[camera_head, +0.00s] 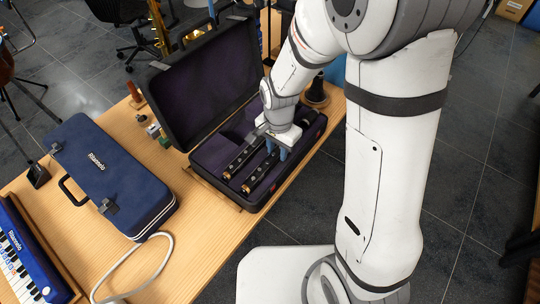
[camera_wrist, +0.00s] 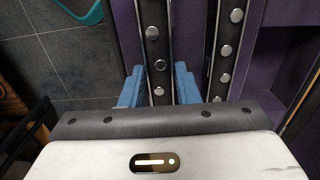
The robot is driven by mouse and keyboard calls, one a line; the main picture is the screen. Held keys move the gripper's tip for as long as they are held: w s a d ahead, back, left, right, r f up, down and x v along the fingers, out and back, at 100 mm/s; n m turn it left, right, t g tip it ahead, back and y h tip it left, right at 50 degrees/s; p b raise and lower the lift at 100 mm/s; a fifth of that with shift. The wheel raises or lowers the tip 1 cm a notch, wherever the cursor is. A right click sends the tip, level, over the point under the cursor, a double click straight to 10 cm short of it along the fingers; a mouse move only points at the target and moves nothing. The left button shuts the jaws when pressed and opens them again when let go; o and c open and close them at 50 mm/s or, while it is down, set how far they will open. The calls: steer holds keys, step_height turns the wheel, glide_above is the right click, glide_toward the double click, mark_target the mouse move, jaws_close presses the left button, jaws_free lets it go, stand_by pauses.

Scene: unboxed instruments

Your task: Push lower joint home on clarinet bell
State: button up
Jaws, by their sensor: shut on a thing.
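My gripper (camera_head: 278,149) reaches down into the open clarinet case. In the wrist view its two blue fingers (camera_wrist: 159,82) stand on either side of a black clarinet joint (camera_wrist: 155,45) with silver keys, shut on it. The same joint lies along the case's front side in the head view (camera_head: 261,171). A second black joint (camera_wrist: 223,45) lies parallel beside it, and also shows in the head view (camera_head: 244,158). I cannot tell for certain which is the lower joint. A dark flared piece, apparently the bell (camera_head: 315,94), stands upright on the table beyond the case.
The case (camera_head: 200,177) has purple lining and a raised lid (camera_head: 205,85) behind. A closed blue case (camera_head: 105,175), a small keyboard (camera_head: 22,255) and small pieces (camera_head: 155,131) are to its left.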

mark_target(277, 151)
steer(key=shift+r+p, duration=0.5)
steer(key=shift+r, duration=0.25)
stand_by(0.6)
steer(key=shift+r+p, duration=1.6)
steer(key=shift+r, duration=0.55)
